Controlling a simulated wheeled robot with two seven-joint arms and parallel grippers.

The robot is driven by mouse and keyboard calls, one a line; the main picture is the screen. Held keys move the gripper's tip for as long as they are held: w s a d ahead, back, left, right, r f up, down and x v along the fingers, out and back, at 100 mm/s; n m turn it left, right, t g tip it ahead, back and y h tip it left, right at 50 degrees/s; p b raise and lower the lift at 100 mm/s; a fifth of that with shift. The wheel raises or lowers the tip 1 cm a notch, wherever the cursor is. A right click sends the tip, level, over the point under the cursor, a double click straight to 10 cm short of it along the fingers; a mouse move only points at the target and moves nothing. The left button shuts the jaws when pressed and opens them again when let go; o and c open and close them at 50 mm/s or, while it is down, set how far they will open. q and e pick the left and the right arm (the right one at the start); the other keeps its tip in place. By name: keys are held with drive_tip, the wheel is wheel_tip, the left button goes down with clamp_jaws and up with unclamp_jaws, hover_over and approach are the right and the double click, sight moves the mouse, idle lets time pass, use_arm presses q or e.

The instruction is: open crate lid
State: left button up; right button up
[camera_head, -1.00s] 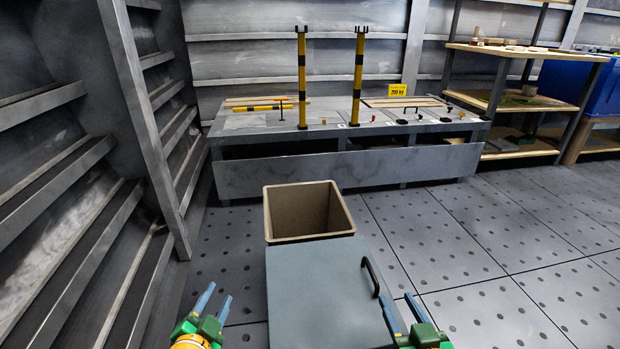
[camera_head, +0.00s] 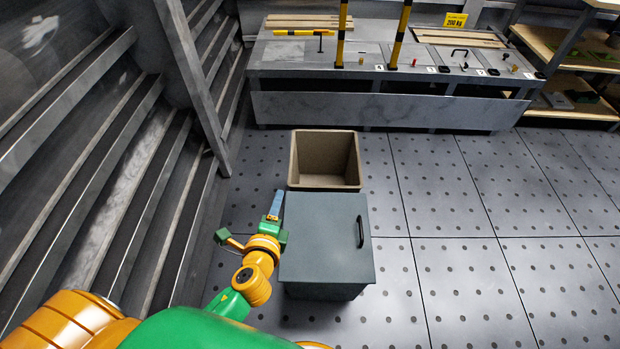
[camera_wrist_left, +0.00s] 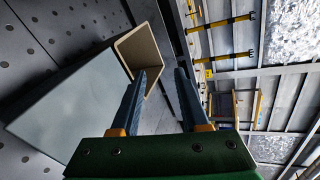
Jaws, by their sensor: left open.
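The crate (camera_head: 325,290) is a grey-blue box on the floor in the middle of the head view. Its flat lid (camera_head: 318,235) lies on top, with a dark bar handle (camera_head: 360,231) near its right edge. My left gripper (camera_head: 275,204) is beside the lid's far left corner, on the opposite side from the handle. In the left wrist view the gripper (camera_wrist_left: 163,75) is open with nothing between its fingers. The pale lid (camera_wrist_left: 75,105) shows there to the left of the fingers. My right gripper is out of view.
An open tan bin (camera_head: 325,183) stands right behind the crate. A slatted metal wall (camera_head: 120,150) runs along the left. A grey bench (camera_head: 390,110) with yellow-black posts stands at the back. The floor right of the crate is clear.

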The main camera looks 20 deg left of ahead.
use_arm(q)
drive_tip(key=w+d+f+m+t+h+b, duration=0.1)
drive_tip(key=w+d+f+m+h, duration=0.1)
drive_tip(key=w+d+m, duration=0.3)
drive_tip(key=w+m+h, duration=0.1)
drive_tip(key=w+m, duration=0.1)
drive_tip(key=w, duration=0.1)
drive_tip(key=shift+w+m+t, duration=0.4)
clamp_jaws()
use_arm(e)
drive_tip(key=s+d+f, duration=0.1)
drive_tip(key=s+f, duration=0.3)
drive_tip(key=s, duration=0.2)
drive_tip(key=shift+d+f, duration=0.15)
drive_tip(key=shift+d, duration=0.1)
use_arm(q)
unclamp_jaws()
drive_tip(key=p+v, duration=0.1)
drive_tip(key=v, duration=0.6)
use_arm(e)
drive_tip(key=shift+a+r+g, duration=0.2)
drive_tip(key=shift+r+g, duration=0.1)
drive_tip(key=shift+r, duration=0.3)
